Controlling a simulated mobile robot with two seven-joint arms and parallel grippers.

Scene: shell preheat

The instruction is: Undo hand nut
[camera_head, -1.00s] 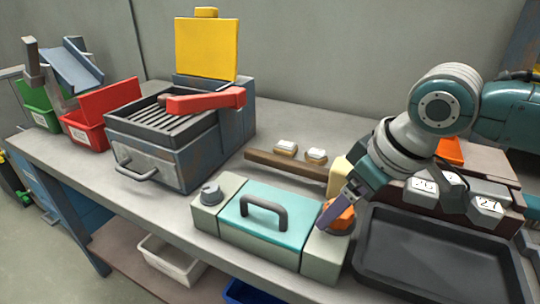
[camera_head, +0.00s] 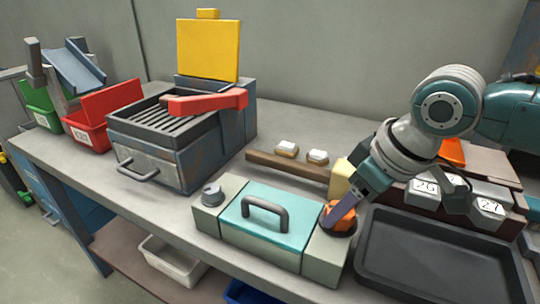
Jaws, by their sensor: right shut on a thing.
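The hand nut is an orange knob (camera_head: 338,217) on the right end of a pale grey-green box with a teal lid (camera_head: 263,238) and a dark handle. My right gripper (camera_head: 339,213) reaches down from the right and is shut on the orange knob, its fingers hiding part of it. A dark ring shows under the knob. A grey knob (camera_head: 211,192) sits on the left end of the box. My left gripper is not in view.
A black tray (camera_head: 440,268) lies right of the box. Numbered grey blocks (camera_head: 424,190) stand behind the tray. A grill unit (camera_head: 170,140) with a red bar (camera_head: 207,101) stands at the left. A wooden rail (camera_head: 288,165) lies behind the box.

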